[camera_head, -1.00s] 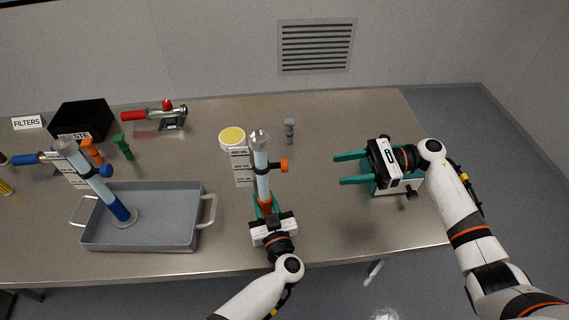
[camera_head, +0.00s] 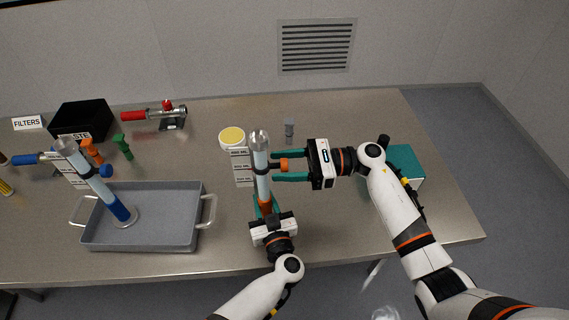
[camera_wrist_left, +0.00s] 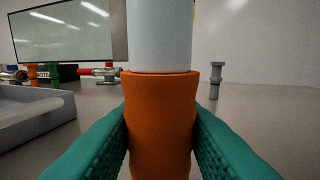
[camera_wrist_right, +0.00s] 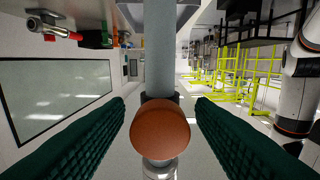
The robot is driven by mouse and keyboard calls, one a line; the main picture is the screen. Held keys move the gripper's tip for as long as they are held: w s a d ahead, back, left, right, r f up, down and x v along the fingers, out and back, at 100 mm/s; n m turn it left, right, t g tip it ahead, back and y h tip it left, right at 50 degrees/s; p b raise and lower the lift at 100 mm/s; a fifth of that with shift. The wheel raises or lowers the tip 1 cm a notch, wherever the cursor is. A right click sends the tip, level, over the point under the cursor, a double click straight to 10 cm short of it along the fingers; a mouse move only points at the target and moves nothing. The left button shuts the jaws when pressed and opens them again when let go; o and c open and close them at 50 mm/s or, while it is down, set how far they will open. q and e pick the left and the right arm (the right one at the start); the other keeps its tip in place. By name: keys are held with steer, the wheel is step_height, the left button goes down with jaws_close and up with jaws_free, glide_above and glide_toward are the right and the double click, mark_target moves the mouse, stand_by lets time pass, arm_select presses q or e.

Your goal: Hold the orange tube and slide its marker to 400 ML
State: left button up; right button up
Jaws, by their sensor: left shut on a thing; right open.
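The orange tube (camera_head: 261,172) stands upright near the table's front, with a clear upper body and an orange lower part (camera_wrist_left: 160,120). My left gripper (camera_head: 266,208) is shut on that orange lower part. The tube's marker, an orange knob (camera_head: 284,164) on a dark collar, sticks out to the right of the tube. My right gripper (camera_head: 276,165) is open, with its fingers on either side of the knob; in the right wrist view the knob (camera_wrist_right: 160,129) sits between the fingers with gaps on both sides. A label stack (camera_head: 241,166) marked in ML stands just behind and left of the tube.
A grey tray (camera_head: 160,238) with a blue tube (camera_head: 102,188) leaning in it is at left. A yellow-topped white container (camera_head: 232,138) and a small grey fitting (camera_head: 290,128) stand behind. The front right table is clear.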

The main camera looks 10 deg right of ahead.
mark_target(285, 160)
steer(key=shift+a, duration=0.1)
jaws_close()
arm_select(q)
steer(key=shift+f, duration=0.1)
arm_select(e)
steer(key=shift+r, duration=2.55)
jaws_free()
steer(key=shift+f, duration=0.1)
steer(key=d, duration=1.2)
steer(key=shift+s, duration=0.2)
